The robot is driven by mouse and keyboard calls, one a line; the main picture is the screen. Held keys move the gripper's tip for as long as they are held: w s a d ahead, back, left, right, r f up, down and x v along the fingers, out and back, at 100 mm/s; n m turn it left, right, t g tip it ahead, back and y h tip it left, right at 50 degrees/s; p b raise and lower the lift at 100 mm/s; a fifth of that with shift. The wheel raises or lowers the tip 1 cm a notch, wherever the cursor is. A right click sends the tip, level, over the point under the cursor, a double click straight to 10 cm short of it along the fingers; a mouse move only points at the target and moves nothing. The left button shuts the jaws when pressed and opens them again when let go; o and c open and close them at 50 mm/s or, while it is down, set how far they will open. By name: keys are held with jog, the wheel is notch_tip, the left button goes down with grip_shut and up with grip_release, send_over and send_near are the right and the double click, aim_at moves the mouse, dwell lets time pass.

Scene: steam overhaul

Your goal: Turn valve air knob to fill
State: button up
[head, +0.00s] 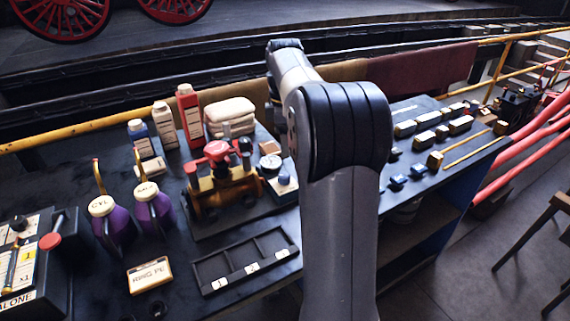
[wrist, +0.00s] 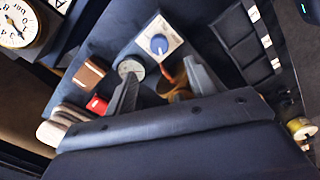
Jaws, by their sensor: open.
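A blue round knob on a pale plate (wrist: 158,44) lies ahead of and apart from my fingertips in the wrist view; it looks like the valve air knob. It also shows in the head view, just left of my arm, as a small blue knob (head: 284,179). Its markings are too small to read. My gripper (wrist: 165,72) is open and empty, with one dark finger on each side. In the head view my gripper is hidden behind my arm. A brass valve assembly with a red top (head: 217,155) stands left of the knob.
A round gauge (wrist: 130,68) sits close by the fingers. A three-slot tray (head: 245,262) lies in front of the assembly. Purple jugs (head: 112,222), a red bottle (head: 190,115) and folded cloths (head: 230,115) stand to the left and behind. Several brass fittings (head: 425,138) lie at the right.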

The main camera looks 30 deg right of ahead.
aim_at(285, 175)
notch_tip(285, 175, down, 11)
jog(key=shift+d+r+b, duration=0.1)
jog(key=shift+r+b, duration=0.1)
jog(key=shift+b, duration=0.2)
jog(key=shift+c, duration=0.5)
jog(key=c, duration=0.9)
jog(key=shift+o, duration=0.2)
